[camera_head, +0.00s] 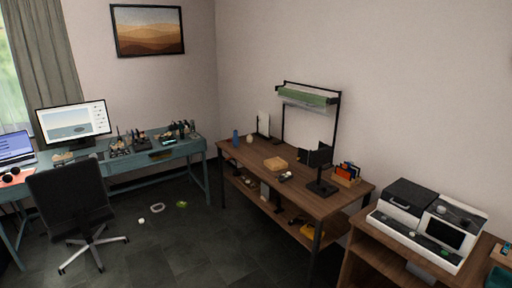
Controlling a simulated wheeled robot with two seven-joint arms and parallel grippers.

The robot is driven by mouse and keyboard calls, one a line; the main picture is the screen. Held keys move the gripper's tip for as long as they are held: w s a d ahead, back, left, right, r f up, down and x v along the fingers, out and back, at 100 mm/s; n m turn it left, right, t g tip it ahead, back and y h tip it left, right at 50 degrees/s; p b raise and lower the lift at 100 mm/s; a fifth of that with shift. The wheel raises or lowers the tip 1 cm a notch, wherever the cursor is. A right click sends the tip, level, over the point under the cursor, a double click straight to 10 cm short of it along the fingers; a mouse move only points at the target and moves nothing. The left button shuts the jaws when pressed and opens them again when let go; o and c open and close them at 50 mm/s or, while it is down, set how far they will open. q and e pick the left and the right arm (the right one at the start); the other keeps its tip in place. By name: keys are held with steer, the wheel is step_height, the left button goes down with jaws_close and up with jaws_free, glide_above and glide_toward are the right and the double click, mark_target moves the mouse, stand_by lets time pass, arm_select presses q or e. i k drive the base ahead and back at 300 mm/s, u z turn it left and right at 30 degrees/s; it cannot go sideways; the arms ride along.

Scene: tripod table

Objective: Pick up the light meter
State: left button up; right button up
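I cannot make out the light meter for sure. A small dark and pale item (285,176) lies on the brown wooden table (310,197), in front of a small tan box (275,163). It is too small to name. Neither of my grippers shows in the head view.
A white and black machine (428,222) stands at right. An office chair (73,200) and teal desk are at left. Small things lie on the floor between.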

mark_target(287, 176)
steer(key=u, duration=0.05)
steer(key=i, duration=2.35)
steer(key=z, duration=0.15)
